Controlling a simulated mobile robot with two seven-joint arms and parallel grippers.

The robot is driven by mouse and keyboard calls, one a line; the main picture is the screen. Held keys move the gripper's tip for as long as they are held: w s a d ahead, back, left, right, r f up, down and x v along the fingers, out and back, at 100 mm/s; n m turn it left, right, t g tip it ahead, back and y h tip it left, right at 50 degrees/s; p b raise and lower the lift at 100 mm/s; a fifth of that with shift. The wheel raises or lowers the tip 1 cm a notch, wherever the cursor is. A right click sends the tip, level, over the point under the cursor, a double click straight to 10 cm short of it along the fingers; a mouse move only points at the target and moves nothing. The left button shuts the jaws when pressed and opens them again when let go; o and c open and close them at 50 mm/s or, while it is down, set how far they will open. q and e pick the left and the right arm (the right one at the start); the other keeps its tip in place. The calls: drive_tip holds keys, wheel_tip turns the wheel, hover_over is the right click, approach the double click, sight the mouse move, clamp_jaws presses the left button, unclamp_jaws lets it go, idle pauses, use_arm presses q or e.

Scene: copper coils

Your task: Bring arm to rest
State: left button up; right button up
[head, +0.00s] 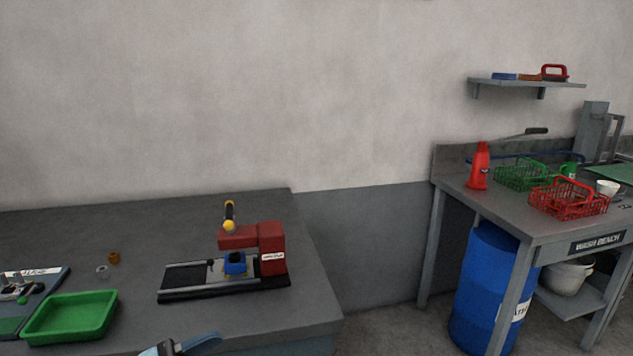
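Neither of my grippers can be made out in the head view. A blue and dark piece (198,342) is cut off by the bottom edge, over the near side of the grey workbench (160,220). I cannot tell whether it is a tool or part of my arm. A red press-like device (270,245) with a yellow-tipped black handle (230,218) stands on a black base (200,293). A blue block (234,262) sits under its head. A small copper-brown ring (114,258) and a pale grey ring (102,271) lie to its left.
A green tray (70,317) lies at the bench's front left, beside a labelled board (42,285). At right, a wash bench (535,228) holds a red cone-shaped bottle (479,166), a green basket (522,174) and a red basket (568,199). A blue barrel (487,290) stands below.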

use_arm(q)
drive_tip(key=s+a+f+n+t+y, duration=0.1)
drive_tip(key=a+f+n+t+y, duration=0.1)
drive_tip(key=f+n+t+y, duration=0.45)
drive_tip(key=s+a+f+n+t+y, duration=0.1)
drive_tip(key=a+f+n+t+y, duration=0.15)
drive_tip(key=f+n+y, duration=0.55)
drive_tip(key=s+d+f+n+g+y, duration=0.15)
drive_tip(key=s+f+g, duration=0.35)
drive_tip(key=s+f, duration=0.6)
wheel_tip(320, 180, up, 14)
drive_tip(key=a+y+p, duration=0.1)
drive_tip(key=a+p, duration=0.1)
drive_tip(key=p, duration=2.3)
drive_tip(key=shift+w+r+m, duration=0.2)
drive_tip(key=shift+w+m, duration=0.05)
drive_tip(key=shift+m, duration=0.05)
use_arm(e)
wheel_tip(320, 180, up, 16)
drive_tip(key=s+d, duration=0.1)
drive_tip(key=d, duration=0.1)
drive_tip(key=shift+s+r+g+h, duration=0.25)
drive_tip(key=shift+s+g+h, duration=0.05)
drive_tip(key=shift+h, duration=0.1)
drive_tip(key=shift+w+a+r, duration=0.1)
drive_tip(key=shift+a+r, duration=0.05)
drive_tip(key=shift+r, duration=0.15)
